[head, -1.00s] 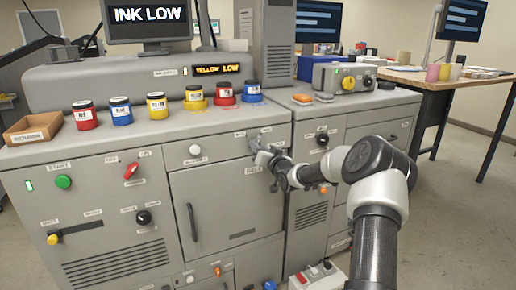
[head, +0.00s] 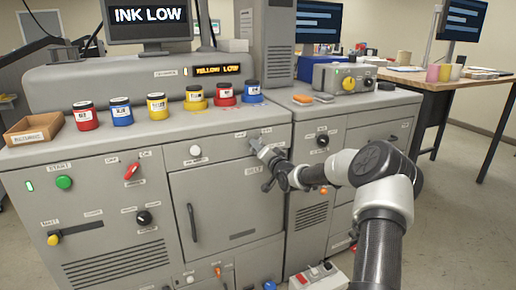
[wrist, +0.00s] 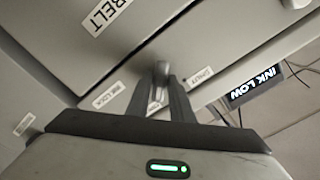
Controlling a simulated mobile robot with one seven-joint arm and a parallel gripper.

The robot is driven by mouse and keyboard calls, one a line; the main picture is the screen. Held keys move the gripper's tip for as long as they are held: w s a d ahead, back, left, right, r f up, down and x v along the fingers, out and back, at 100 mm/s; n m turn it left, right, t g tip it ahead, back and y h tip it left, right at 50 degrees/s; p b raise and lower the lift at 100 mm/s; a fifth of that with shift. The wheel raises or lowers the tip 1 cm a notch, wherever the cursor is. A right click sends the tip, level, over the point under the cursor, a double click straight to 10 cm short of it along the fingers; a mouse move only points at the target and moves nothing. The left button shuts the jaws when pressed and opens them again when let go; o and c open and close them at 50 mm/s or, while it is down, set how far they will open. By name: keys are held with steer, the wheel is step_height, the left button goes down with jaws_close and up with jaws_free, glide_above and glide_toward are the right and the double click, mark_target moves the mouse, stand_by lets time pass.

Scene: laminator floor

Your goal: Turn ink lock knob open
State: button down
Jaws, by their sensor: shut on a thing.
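The ink lock knob (wrist: 160,70) is a small grey knob on the machine's front panel, between two small labels in the wrist view. One label (wrist: 107,95) appears to read INK LOCK. My gripper (wrist: 161,82) has its two dark fingers on either side of the knob and is shut on it. In the head view my gripper (head: 258,147) reaches the panel just above the right side of the large cabinet door, and its fingers mostly hide the knob. The knob's exact angle is hard to read.
The grey door (head: 225,205) with a BELT label lies below the knob. Several ink jars, including a yellow one (head: 157,106), stand on the machine top. A monitor (head: 148,18) reads INK LOW. A side cabinet (head: 345,130) stands right of the machine.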

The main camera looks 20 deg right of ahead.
steer(key=shift+f, duration=0.1)
steer(key=c, duration=1.6)
jaws_free()
steer(key=shift+o, duration=0.2)
steer(key=s+p, duration=0.2)
steer(key=s, duration=1.5)
steer(key=shift+s+d, duration=0.25)
